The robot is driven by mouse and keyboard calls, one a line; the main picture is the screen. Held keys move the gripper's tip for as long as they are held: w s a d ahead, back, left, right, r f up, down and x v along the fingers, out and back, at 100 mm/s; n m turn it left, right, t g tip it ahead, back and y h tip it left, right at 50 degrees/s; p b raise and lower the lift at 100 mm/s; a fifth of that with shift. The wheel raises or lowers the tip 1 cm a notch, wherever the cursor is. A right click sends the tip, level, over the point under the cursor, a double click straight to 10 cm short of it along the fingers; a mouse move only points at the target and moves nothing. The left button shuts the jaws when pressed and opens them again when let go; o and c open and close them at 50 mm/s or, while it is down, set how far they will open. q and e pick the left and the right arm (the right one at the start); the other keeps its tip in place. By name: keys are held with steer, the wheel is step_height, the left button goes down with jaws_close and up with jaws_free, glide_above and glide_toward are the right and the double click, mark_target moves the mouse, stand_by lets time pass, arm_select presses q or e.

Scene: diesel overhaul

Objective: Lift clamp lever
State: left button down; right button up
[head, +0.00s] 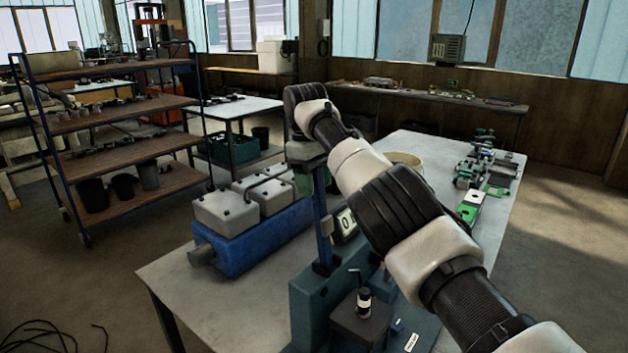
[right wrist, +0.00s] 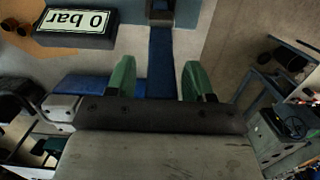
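A teal test stand (head: 310,305) with a blue upright post (head: 322,225) stands at the front of the table. A small dark bent lever (head: 357,274) rises from its block beside a black-and-white cylinder (head: 364,302); I cannot tell for sure whether this is the clamp lever. My right gripper (head: 303,182) is high by the post, mostly hidden by its own wrist. In the right wrist view its green fingers (right wrist: 158,80) are apart and empty, with a blue bar (right wrist: 160,62) visible between them; contact cannot be told. My left gripper is not in view.
A "0 bar" display (right wrist: 78,22) sits beside the post, partly covered by my arm in the head view. A blue unit (head: 255,238) with grey blocks stands left of it. Green-and-metal parts (head: 470,205) lie at the right. The table's front left (head: 190,290) is clear.

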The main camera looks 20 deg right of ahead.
steer(key=shift+r, duration=0.15)
steer(key=r+p, duration=0.3)
steer(key=p, duration=0.1)
steer(key=r+p, duration=0.2)
steer(key=shift+w+a+r+p, duration=0.15)
steer(key=shift+w+r+p, duration=0.1)
steer(key=shift+r+p, duration=0.15)
steer(key=r, duration=0.3)
steer(key=shift+w+a+r, duration=0.1)
steer(key=shift+w+r, duration=0.1)
steer(key=shift+w+a+r, duration=0.15)
steer(key=shift+w+r, duration=0.2)
steer(key=shift+r, duration=0.25)
steer(key=shift+s, duration=0.25)
steer(key=shift+w, duration=0.1)
